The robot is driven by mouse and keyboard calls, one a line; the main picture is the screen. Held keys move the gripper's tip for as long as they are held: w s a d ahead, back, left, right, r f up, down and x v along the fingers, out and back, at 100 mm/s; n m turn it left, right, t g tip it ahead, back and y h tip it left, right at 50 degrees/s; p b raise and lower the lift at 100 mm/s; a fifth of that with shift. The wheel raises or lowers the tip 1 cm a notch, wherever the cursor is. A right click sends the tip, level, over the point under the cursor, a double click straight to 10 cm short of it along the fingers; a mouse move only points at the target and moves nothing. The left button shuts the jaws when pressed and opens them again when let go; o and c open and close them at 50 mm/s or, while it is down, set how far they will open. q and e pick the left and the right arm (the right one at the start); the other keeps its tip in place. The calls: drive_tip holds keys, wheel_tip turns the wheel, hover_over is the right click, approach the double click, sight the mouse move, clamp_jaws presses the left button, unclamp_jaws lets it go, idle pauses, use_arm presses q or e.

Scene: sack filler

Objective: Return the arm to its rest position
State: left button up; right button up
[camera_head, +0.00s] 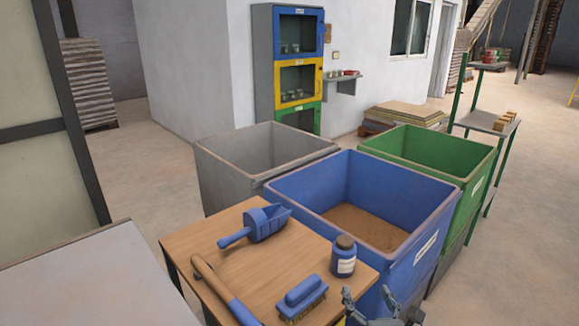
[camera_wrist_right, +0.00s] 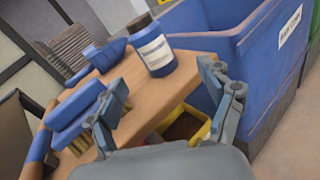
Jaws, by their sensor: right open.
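My right gripper (camera_head: 368,296) shows at the bottom edge of the head view, in front of the blue bin and just right of the wooden table's near corner. Its two grey fingers are apart with nothing between them. In the right wrist view the open gripper (camera_wrist_right: 163,78) has the table edge and a blue jar beyond its fingertips, touching neither as far as I can see. Most of the right arm is out of the frame. My left gripper is in neither view.
The wooden table (camera_head: 215,250) holds a blue scoop (camera_head: 262,222), a blue brush (camera_head: 303,296), a blue jar (camera_head: 343,262) and a wooden-handled tool (camera_head: 212,280). A blue bin (camera_head: 415,262) with brown material, a grey bin (camera_head: 215,180) and a green bin (camera_head: 480,185) stand behind.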

drive_tip(key=s+d+f+m+g+h, duration=0.25)
drive_tip(key=s+f+m, duration=0.2)
drive_tip(key=m, duration=0.45)
drive_tip(key=s+d+f+m+g+h, duration=0.1)
drive_tip(key=s+f+m+g, duration=0.25)
drive_tip(key=s+m, duration=0.4)
drive_tip(key=s+a+f+m+g+y, duration=0.1)
drive_tip(key=s+a+f+m+g, duration=0.15)
drive_tip(key=s+m, duration=0.3)
drive_tip(key=s+a+f+m+g+y, duration=0.1)
drive_tip(key=s+m+g, duration=0.2)
drive_tip(key=s+m, duration=0.25)
drive_tip(key=s+a+f+m+g+y, duration=0.1)
drive_tip(key=s+m+g, duration=0.2)
drive_tip(key=s+m, duration=0.25)
drive_tip(key=s+f+p, duration=0.2)
drive_tip(key=s+f, duration=0.1)
drive_tip(key=f, duration=2.3)
drive_tip(key=s+d+f+g, duration=0.2)
drive_tip(key=s+f, duration=1)
drive_tip(key=s, duration=0.4)
drive_tip(key=shift+d+f+n+p, duration=0.35)
drive_tip(key=shift+f+n+p, duration=0.05)
drive_tip(key=shift+h, duration=0.25)
